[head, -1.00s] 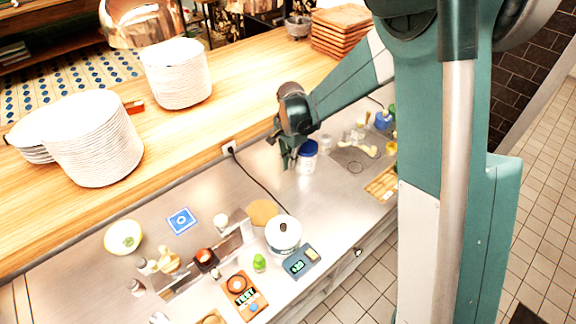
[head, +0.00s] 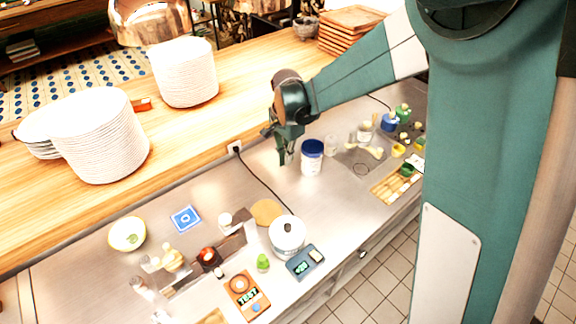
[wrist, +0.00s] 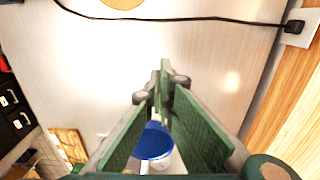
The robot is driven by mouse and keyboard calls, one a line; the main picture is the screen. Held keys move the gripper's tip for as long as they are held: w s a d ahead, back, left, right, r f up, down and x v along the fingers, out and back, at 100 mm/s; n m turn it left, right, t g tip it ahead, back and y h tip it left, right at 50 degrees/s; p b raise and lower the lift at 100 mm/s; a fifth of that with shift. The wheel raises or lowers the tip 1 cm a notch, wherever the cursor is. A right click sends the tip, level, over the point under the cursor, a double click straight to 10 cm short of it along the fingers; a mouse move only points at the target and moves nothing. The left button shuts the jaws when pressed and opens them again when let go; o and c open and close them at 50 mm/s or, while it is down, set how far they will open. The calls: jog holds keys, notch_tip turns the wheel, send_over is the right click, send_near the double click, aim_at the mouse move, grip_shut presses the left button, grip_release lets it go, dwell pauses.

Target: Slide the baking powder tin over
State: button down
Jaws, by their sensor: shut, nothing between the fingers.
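The baking powder tin, which I take to be the white tin with a blue lid (head: 311,160), stands upright on the steel counter. In the head view my gripper (head: 285,160) is just left of it, pointing down, with a small gap between them. In the wrist view the fingers of my gripper (wrist: 165,72) are shut with nothing between them. The tin's blue lid (wrist: 153,143) shows low in that view, partly hidden behind the fingers. I cannot read any label.
A black cable (head: 262,183) runs from a wall socket (head: 235,146) across the counter, left of my gripper. A white lidded pot (head: 287,236) and a blue-grey scale (head: 305,262) stand nearer the front. Small jars and a mat (head: 358,168) lie right of the tin. Bare steel surrounds the tin's front.

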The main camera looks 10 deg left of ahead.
jog(key=shift+r, duration=2.35)
jog(key=shift+r, duration=0.1)
notch_tip(320, 180, up, 5)
jog(key=s+d+n+p, duration=0.2)
jog(key=d+n+p, duration=0.1)
jog(key=d+n, duration=1.35)
notch_tip(320, 180, down, 8)
jog(key=shift+a+f+n, duration=0.15)
jog(key=shift+f+n, duration=0.05)
jog(key=shift+n, duration=0.05)
